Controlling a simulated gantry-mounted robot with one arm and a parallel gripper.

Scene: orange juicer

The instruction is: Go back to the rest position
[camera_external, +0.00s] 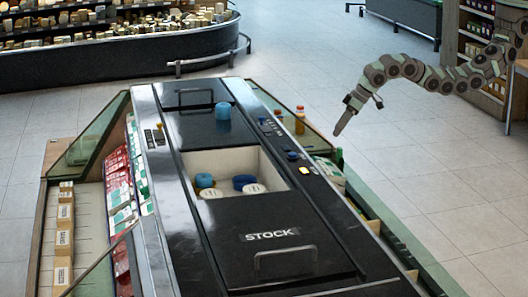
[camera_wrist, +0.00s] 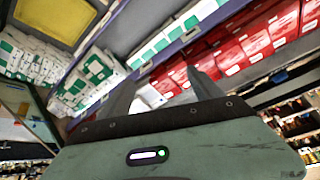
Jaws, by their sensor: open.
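My gripper (camera_external: 343,122) hangs at the end of my arm, above and to the right of the black counter, pointing down and left. It touches nothing that I can see. In the wrist view my gripper (camera_wrist: 162,88) shows two grey fingers set apart with nothing held between them. Past the fingers are red boxes (camera_wrist: 255,42) and white-and-green boxes (camera_wrist: 92,75) on shelves.
The black counter (camera_external: 275,262) has a lid marked STOCK and an open bin with blue and white round items. Bottles (camera_external: 300,120) stand along the right side. Open floor (camera_external: 450,165) lies to the right.

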